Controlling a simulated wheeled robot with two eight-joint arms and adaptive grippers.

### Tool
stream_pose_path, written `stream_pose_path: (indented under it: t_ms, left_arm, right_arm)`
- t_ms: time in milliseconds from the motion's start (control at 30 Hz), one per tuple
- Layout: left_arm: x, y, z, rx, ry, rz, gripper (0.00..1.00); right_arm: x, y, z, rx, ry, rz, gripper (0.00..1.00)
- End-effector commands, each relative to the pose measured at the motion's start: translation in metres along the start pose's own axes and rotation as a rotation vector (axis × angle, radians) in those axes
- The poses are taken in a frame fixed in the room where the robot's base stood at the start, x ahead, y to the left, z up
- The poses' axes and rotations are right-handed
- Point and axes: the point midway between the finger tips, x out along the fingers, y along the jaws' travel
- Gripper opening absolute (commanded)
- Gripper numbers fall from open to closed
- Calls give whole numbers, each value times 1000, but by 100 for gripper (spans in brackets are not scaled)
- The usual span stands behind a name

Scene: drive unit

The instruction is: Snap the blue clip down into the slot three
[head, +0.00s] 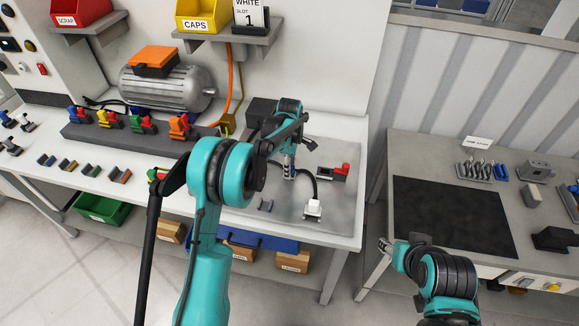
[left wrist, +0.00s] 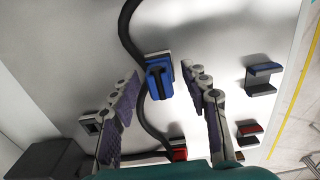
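A blue clip (left wrist: 160,78) sits on a grey base on the metal plate, beside the black cable. My left gripper (left wrist: 163,76) is open above it, its purple-padded fingers on either side with a visible gap to each. In the head view my left gripper (head: 289,168) points down over the plate and largely hides the clip. My right gripper (head: 388,246) is at the lower right, off the benches; its fingers are too unclear to read. No slot number three is readable; a sign (head: 250,17) reads white, slot 1.
A rack (head: 75,133) of coloured clips stands at left. A motor (head: 165,88) is behind. The black mat (head: 455,225) is clear.

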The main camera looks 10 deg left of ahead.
Motion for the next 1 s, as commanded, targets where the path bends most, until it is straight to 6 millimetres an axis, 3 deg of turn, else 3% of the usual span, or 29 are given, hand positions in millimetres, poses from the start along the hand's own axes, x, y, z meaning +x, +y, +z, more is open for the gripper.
stream_pose_path:
  t_ms: [267,700,1000]
  left_arm:
    - [-8,0,0,0,0,0,46]
    - [-95,0,0,0,0,0,46]
    - [-123,0,0,0,0,0,46]
  right_arm:
    - [0,0,0,0,0,0,46]
    - [0,0,0,0,0,0,46]
    - [-2,0,-2,0,0,0,46]
